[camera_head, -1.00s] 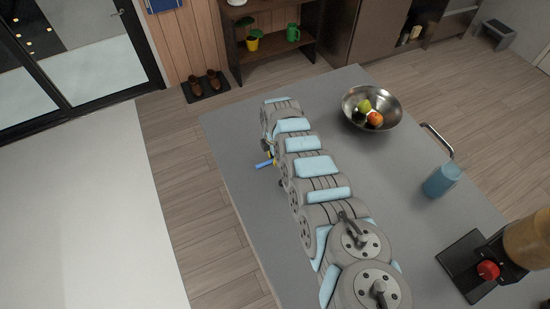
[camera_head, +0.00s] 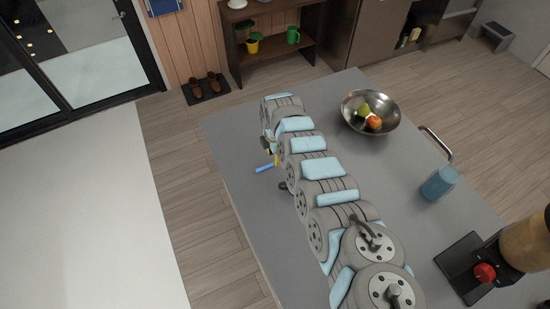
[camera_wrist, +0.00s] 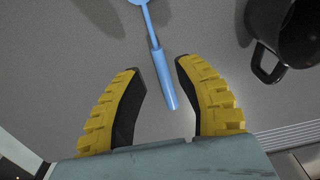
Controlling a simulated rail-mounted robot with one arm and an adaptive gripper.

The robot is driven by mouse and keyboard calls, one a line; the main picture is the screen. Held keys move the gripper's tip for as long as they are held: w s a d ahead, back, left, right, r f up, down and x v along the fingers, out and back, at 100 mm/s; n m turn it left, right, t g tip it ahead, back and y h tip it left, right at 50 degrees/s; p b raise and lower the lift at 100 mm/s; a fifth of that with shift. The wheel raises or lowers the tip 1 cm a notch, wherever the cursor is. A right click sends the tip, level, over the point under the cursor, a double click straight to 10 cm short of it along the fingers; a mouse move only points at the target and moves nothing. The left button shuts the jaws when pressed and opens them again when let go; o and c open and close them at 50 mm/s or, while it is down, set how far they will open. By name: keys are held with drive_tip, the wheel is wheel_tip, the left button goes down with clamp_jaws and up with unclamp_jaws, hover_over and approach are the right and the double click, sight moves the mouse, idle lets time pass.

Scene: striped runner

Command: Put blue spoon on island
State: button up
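The blue spoon (camera_wrist: 163,75) lies on the grey top of the island (camera_head: 226,132) near its left edge, by my gripper. It also shows in the head view (camera_head: 265,169). In the wrist view its handle points down between the yellow fingers of my gripper (camera_wrist: 161,66), and its bowl is cut off at the top edge. My gripper is open, with a gap on both sides of the handle. In the head view my arm covers the middle of the island and most of my gripper (camera_head: 272,157).
A dark vessel with a handle (camera_wrist: 285,35) stands right of the spoon in the wrist view. A metal fruit bowl (camera_head: 390,108), a blue cup (camera_head: 439,183) and a blender-like appliance (camera_head: 485,270) stand on the island's right part. The near-left top is clear.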

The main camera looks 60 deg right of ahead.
wheel_tip(320, 180, up, 8)
drive_tip(key=shift+r, duration=0.15)
idle(0.3)
